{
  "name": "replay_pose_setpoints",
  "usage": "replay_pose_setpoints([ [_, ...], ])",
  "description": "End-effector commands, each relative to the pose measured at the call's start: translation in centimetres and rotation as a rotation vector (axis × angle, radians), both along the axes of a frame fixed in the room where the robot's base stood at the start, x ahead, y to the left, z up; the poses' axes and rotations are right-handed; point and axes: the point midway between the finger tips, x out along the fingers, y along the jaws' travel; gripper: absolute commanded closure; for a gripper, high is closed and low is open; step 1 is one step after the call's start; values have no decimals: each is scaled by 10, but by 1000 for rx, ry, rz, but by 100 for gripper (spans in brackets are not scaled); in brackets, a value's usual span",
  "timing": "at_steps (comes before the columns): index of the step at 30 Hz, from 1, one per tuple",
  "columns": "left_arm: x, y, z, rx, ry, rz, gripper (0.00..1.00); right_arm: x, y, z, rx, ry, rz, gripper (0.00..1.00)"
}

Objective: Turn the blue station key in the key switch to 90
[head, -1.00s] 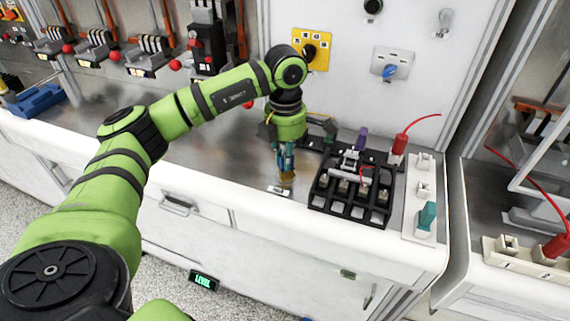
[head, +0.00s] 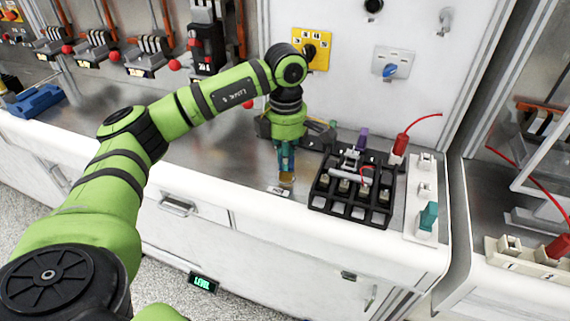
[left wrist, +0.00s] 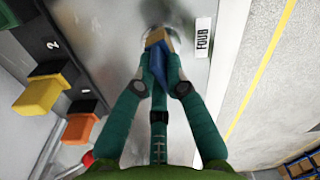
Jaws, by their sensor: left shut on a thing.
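My left gripper (head: 286,168) points down at the bench near its front edge. In the left wrist view its teal fingers (left wrist: 158,75) are closed on a blue key (left wrist: 155,68). A tan, brass-coloured part (left wrist: 155,38) extends beyond the blue piece; it also shows below the fingertips in the head view (head: 287,179). I cannot tell whether it is separate from the key, or whether it touches the bench. On the wall, a grey plate (head: 393,55) carries a blue knob (head: 390,71), and a yellow plate (head: 312,48) carries a black rotary switch. My right gripper is out of view.
A black rack (head: 352,212) with fuse-like parts and a red-wired plug (head: 400,145) stands right of the gripper. A white strip (head: 425,205) lies beyond it. A small white label (head: 279,191) lies by the fingertips. The bench left of the gripper is largely clear.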

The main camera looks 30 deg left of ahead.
Motion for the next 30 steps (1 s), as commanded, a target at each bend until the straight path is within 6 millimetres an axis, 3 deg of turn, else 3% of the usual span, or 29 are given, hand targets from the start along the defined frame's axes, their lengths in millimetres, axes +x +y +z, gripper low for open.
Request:
replay_pose_setpoints([
  [7, 1, -5, 0, -8, -6, -162, 100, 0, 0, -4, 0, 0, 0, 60],
  [16, 1, -5, 0, -9, -5, -189, 100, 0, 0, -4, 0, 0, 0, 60],
  [20, 1, -5, 0, -8, -6, -296, 100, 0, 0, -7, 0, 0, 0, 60],
  [21, 1, -5, 0, -7, -6, -298, 75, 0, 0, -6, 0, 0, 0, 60],
  [22, 1, -4, 0, -7, -6, -296, 63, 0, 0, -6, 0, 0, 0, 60],
  [23, 1, -4, 0, -6, -5, -295, 59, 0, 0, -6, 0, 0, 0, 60],
  [30, 1, -2, 0, -2, -2, -290, 59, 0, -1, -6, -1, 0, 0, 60],
])
